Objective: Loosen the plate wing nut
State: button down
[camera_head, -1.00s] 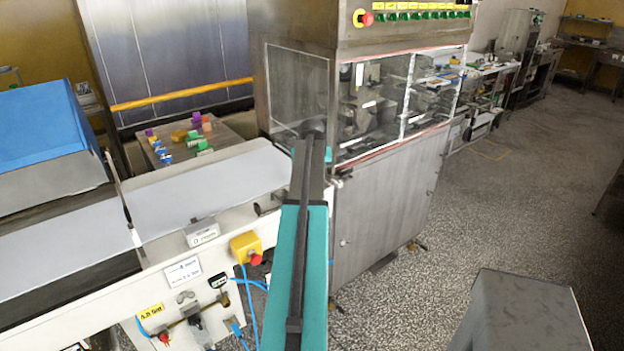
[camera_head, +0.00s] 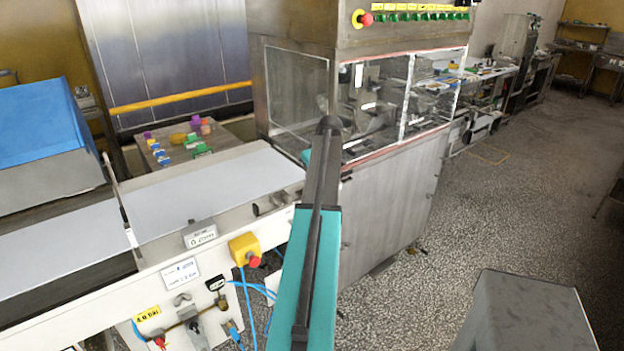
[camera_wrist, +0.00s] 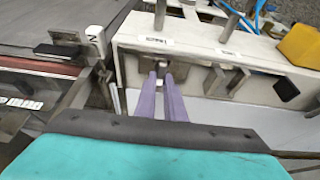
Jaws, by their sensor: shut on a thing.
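In the wrist view my gripper (camera_wrist: 160,76) has its two purple fingers close together at the white machine frame (camera_wrist: 200,52). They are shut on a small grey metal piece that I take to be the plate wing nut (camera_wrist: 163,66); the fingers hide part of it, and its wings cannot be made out. In the head view the gripper's fingertips are hidden beyond my teal and dark arm, which reaches toward the gap between the conveyor (camera_head: 215,190) and the steel enrober cabinet (camera_head: 385,215).
In the wrist view, grey posts (camera_wrist: 231,24) and a black-handled bracket with a block marked 2 (camera_wrist: 94,38) stand close to the fingers. A yellow box (camera_wrist: 301,44) is at right. In the head view a yellow stop-button box (camera_head: 244,248) and blue hoses are left of my arm.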

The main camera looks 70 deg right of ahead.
jog(key=shift+s+a+f, duration=0.1)
jog(key=shift+s+f, duration=0.1)
jog(key=shift+s, duration=0.05)
jog(key=c, duration=1.8)
grip_release()
jog(key=shift+r, duration=0.1)
jog(key=shift+c, duration=0.2)
jog(key=shift+w, duration=0.1)
jog(key=shift+r, duration=0.1)
jog(key=b+v, duration=0.3)
jog(key=v, duration=1)
jog(key=shift+r, duration=0.35)
jog(key=shift+a, duration=0.1)
